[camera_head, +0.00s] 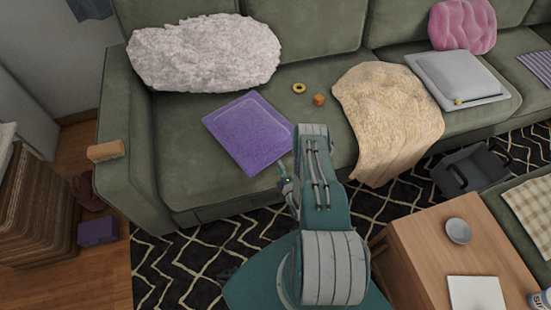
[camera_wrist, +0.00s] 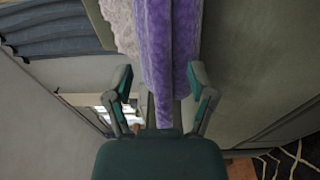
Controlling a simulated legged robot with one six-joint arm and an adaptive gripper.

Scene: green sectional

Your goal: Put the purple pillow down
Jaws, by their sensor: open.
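The purple pillow (camera_head: 247,130) lies on the left seat of the green sofa, tilted across the cushion. In the wrist view the pillow (camera_wrist: 172,50) appears edge-on, running up between the fingers. My gripper (camera_wrist: 160,78) is open, with one finger on each side of the pillow's edge; whether either finger touches it is unclear. In the head view my arm covers most of the gripper (camera_head: 288,183), at the pillow's right corner.
A white fluffy pillow (camera_head: 205,55) leans on the backrest behind. A beige blanket (camera_head: 388,118) drapes over the seat. A wooden table (camera_head: 425,240) stands front right.

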